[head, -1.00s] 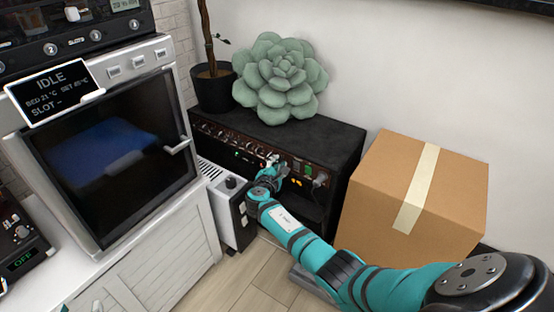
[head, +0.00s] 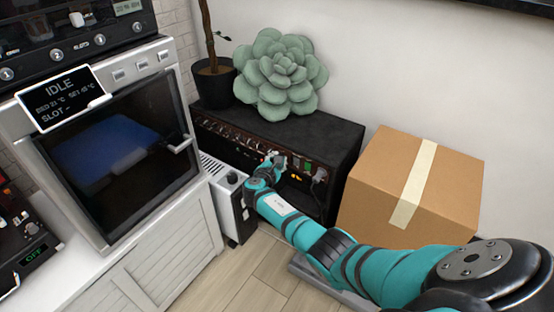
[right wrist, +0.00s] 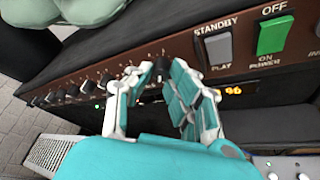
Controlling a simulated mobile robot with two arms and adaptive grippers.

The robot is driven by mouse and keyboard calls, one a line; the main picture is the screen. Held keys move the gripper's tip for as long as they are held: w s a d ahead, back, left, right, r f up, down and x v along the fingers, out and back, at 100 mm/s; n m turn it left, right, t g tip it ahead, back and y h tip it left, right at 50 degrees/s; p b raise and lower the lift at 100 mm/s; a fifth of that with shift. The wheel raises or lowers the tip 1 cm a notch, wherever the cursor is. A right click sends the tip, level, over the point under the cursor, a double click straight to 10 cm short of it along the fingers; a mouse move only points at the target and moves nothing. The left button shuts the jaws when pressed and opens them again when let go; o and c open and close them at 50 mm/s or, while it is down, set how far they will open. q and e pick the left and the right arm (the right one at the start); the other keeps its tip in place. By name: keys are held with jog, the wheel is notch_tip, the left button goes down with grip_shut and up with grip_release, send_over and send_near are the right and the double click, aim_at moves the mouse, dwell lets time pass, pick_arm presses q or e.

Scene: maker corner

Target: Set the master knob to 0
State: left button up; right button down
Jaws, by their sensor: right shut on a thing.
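The black amplifier (head: 325,137) stands against the wall, its brown front panel carrying a row of black knobs. In the right wrist view, my right gripper (right wrist: 160,72) has its fingers closed around a dark knob (right wrist: 160,66) at the right end of that row, which I take to be the master knob. The fingers hide most of it, and no pointer mark can be read. A small orange display (right wrist: 233,91) beside the fingers seems to read 96. In the head view, my right gripper (head: 272,162) is at the amplifier's front panel. My left gripper is out of view.
A grey standby switch (right wrist: 218,48) and a green power switch (right wrist: 273,36) sit right of the gripper. A cardboard box (head: 400,180) stands right of the amplifier. A white heater-like unit (head: 222,195) stands close on the left. A succulent cushion (head: 280,75) rests on top.

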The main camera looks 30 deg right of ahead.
jog(key=shift+a+f, duration=0.1)
jog(key=c, duration=1.5)
grip_release()
jog(key=v, duration=1.2)
